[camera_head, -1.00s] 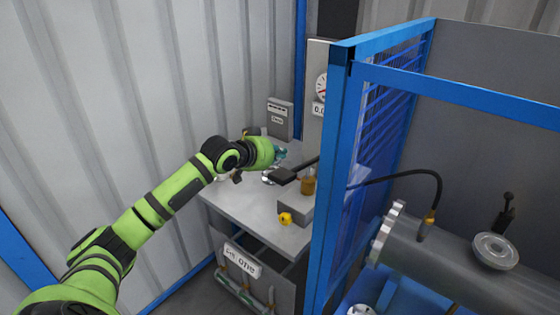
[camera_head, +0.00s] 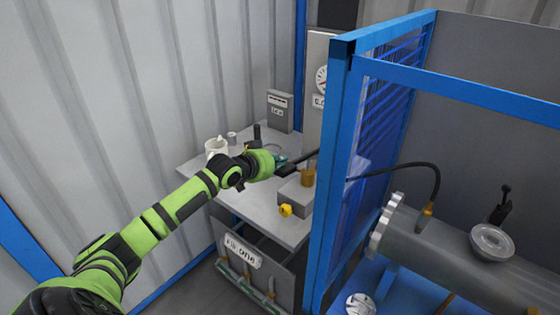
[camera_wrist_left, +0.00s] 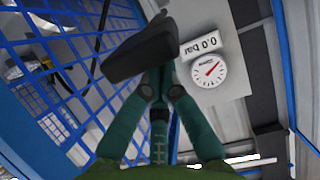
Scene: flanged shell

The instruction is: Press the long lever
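The long lever (camera_head: 288,170) is a dark bar with a thick black handle, running over a grey pump block (camera_head: 294,195) on the bench. In the left wrist view the black handle (camera_wrist_left: 142,50) crosses just beyond my fingers and covers part of their tips. My left gripper (camera_head: 284,161) has teal fingers and is right at the handle end. In the left wrist view the fingers (camera_wrist_left: 160,78) converge with their tips together, with nothing seen between them. Whether they touch the handle I cannot tell. My right gripper is not in view.
A pressure gauge (camera_wrist_left: 208,71) with a "0.0 bar" label sits on a panel behind. A blue-framed mesh cage (camera_head: 340,150) stands close right of the lever. A white mug (camera_head: 216,147) and a grey box (camera_head: 280,112) stand on the bench (camera_head: 205,180). A flanged cylinder (camera_head: 450,245) lies at right.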

